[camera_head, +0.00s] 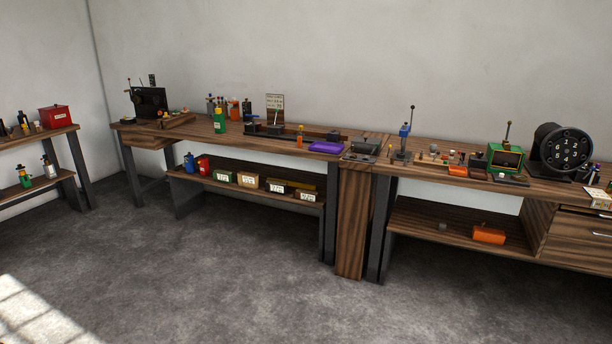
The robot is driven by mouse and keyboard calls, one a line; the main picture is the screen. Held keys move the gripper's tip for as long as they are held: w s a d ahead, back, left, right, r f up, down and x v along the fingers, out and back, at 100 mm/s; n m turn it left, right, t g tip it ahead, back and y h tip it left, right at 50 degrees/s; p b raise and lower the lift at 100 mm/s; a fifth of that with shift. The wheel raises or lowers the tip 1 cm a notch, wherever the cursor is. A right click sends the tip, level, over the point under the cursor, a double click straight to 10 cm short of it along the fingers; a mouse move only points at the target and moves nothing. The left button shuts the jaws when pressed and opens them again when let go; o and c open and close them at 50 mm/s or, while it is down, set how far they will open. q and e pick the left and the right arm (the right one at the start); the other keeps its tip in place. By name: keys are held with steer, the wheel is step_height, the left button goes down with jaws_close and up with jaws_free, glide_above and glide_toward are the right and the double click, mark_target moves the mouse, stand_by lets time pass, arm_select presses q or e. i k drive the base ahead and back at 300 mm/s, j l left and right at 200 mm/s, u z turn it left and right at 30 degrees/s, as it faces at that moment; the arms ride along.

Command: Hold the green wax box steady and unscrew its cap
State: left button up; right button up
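No label reading wax is legible, so I cannot tell for sure which thing is the green wax box. A green upright container (219,123) with a small light top stands near the front edge of the long wooden bench, left of the middle. A small green bottle (24,178) with a dark top stands on the lower shelf of the left table. Neither of my grippers is in view, and nothing is being held.
The long bench (265,141) runs along the back wall, with a purple tray (326,147) on it. The right bench (455,176) carries a green-framed device (505,158) and a black numbered dial (566,150). A red box (55,117) stands on the left table. The grey floor in front is clear.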

mark_target(219, 120)
steer(key=i+u, duration=0.1)
steer(key=i, duration=0.4)
steer(key=i+l+u, duration=0.15)
steer(key=i, duration=0.3)
steer(key=i+u, duration=0.1)
steer(key=i, duration=0.4)
steer(key=i+l+u, duration=0.1)
steer(key=i+l, duration=0.15)
steer(key=i, duration=0.25)
